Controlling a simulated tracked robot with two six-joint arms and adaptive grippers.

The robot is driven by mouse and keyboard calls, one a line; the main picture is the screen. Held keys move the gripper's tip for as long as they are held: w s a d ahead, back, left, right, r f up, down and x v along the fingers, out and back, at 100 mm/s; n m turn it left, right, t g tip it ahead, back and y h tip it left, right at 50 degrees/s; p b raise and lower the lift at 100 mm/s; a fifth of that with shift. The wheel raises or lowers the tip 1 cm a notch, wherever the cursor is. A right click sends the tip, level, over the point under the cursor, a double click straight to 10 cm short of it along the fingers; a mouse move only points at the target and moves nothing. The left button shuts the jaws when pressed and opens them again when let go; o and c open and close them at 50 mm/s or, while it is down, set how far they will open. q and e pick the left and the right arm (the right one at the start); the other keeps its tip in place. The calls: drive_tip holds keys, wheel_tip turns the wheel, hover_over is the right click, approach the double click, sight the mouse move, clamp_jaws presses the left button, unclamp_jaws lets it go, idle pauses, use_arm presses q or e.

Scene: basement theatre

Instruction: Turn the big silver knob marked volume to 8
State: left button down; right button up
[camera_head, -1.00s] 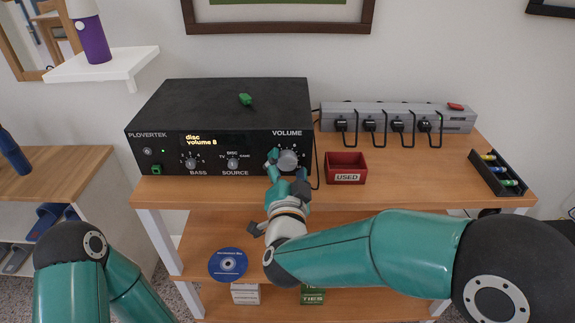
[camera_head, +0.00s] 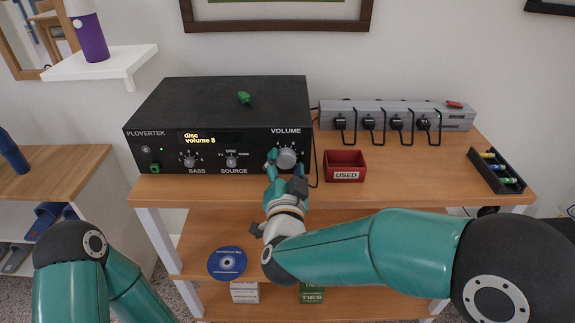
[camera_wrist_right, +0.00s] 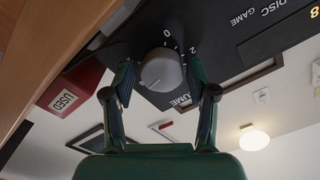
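The big silver volume knob (camera_head: 287,158) is at the right of the black amplifier's front (camera_head: 225,140), below the word VOLUME. It also shows in the right wrist view (camera_wrist_right: 161,70), with a 0 and a 2 printed near it. The amplifier's lit display (camera_head: 199,138) reads "disc volume 8". My right gripper (camera_head: 285,170) is at the knob, one finger on each side. In the right wrist view its fingers (camera_wrist_right: 160,78) stand apart, with a narrow gap seeming to show on both sides of the knob. My left arm shows at lower left, its gripper out of view.
Smaller bass (camera_head: 190,161) and source (camera_head: 232,161) knobs are left of the volume knob. A red USED box (camera_head: 345,166) stands close to its right. A power strip (camera_head: 396,115) with plugs and a black tray (camera_head: 497,170) are farther right. A green object (camera_head: 244,97) lies on the amplifier.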

drive_tip(key=shift+o, duration=0.4)
drive_tip(key=shift+s, duration=0.5)
drive_tip(key=s, duration=1.1)
drive_tip(key=shift+f, duration=0.1)
